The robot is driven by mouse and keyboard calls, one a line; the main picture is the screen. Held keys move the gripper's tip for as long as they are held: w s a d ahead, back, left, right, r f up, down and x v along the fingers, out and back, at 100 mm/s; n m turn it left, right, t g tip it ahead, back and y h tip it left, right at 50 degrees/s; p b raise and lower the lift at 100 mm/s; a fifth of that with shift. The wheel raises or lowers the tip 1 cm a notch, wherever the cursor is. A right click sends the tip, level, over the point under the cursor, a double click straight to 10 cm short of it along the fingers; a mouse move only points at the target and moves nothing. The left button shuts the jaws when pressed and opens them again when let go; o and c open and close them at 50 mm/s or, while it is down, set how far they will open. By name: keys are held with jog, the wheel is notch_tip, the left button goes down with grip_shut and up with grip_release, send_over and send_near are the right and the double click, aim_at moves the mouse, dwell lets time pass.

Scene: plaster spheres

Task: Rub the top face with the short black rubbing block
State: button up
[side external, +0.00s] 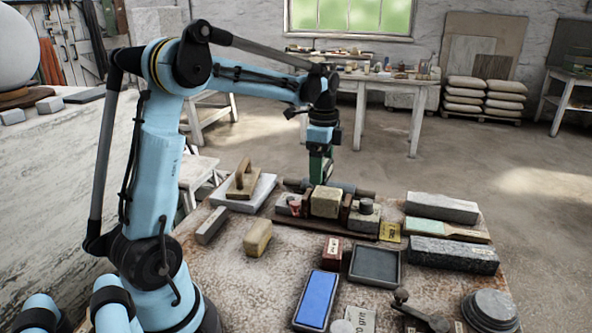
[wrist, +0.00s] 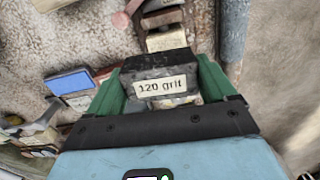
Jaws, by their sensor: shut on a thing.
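My gripper (side external: 320,168) points down at the far side of the bench in the side view. In the wrist view its green fingers (wrist: 160,78) are shut on a short black block (wrist: 150,66) with a white "120 grit" label. The held block is not clearly visible in the side view, hidden behind the things in front. A tan block (side external: 325,203) stands between brown wooden pieces, just in front of my gripper. I cannot tell whether the black block touches anything.
A wooden-handled float (side external: 240,183), a yellowish block (side external: 258,237), a small red-brown block (side external: 332,252), a blue slab (side external: 316,299), a dark tray (side external: 375,266) and a long speckled block (side external: 453,254) crowd the bench. Floor behind the bench is open.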

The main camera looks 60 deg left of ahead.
aim_at(323, 190)
jog(key=shift+f, duration=1.95)
jog(key=shift+f, duration=0.4)
jog(key=shift+w, duration=0.1)
jog(key=shift+w+a, duration=0.7)
jog(key=s+d, duration=0.3)
jog(key=shift+s, duration=0.15)
jog(key=shift+a, duration=0.1)
